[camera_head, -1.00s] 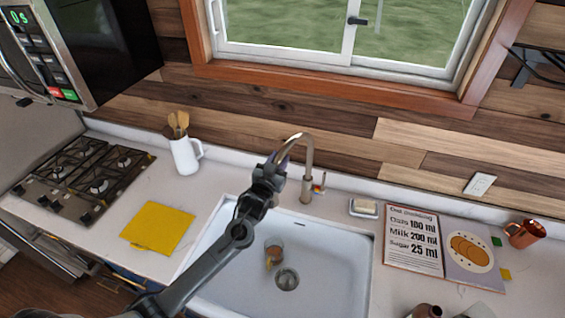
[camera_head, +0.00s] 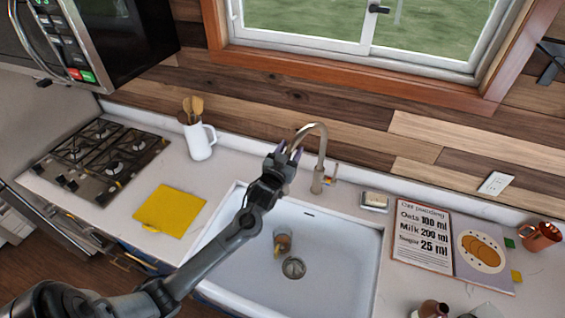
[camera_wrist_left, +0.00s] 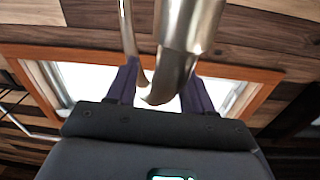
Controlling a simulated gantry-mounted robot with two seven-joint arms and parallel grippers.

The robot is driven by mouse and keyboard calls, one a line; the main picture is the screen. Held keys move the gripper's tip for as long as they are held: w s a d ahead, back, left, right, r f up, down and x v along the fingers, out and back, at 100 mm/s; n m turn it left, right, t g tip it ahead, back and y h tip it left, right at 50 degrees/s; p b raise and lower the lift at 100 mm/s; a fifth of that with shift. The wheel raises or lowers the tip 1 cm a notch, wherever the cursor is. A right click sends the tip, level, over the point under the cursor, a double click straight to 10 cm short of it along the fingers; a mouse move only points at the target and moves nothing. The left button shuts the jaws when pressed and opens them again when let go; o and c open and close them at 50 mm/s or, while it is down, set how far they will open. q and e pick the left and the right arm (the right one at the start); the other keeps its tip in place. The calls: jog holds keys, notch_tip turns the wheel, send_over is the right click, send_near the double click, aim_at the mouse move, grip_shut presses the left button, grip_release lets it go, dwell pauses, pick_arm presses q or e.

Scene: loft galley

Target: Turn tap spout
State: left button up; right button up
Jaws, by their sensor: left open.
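The tap (camera_head: 319,165) is a brushed metal gooseneck at the back edge of the white sink (camera_head: 330,225). Its spout (camera_head: 304,133) arches toward the left and front. My left gripper (camera_head: 288,152) is at the spout's free end, open, with purple fingers. In the left wrist view the spout (camera_wrist_left: 178,60) runs down between the two fingers of the left gripper (camera_wrist_left: 160,92), one on each side. I cannot tell whether a finger touches it. My right gripper is not in view.
A soap dish (camera_head: 374,201) and a recipe book (camera_head: 423,236) are to the right. A white utensil jug (camera_head: 199,140), a yellow cloth (camera_head: 170,211) and a gas hob (camera_head: 98,160) are to the left.

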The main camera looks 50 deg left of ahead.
pick_arm(q)
jog(key=b+v, duration=0.2)
jog(key=v, duration=0.7)
jog(key=shift+s, duration=0.4)
jog(key=shift+d, duration=0.1)
jog(key=s+d+f+m+g+h+p, duration=0.2)
jog(key=s+d+g, duration=0.4)
jog(key=s+d, duration=0.4)
jog(key=s+d+f+m+g+h+p, duration=0.3)
jog(key=s+d+f+g+h+p, duration=0.2)
jog(key=s+d, duration=0.5)
jog(key=s+f+g+p, duration=0.1)
jog(key=s+g, duration=0.1)
jog(key=s, duration=0.2)
jog(key=shift+s+d+f+m, duration=0.2)
jog(key=shift+s+f+m, duration=0.1)
jog(key=shift+f, duration=0.1)
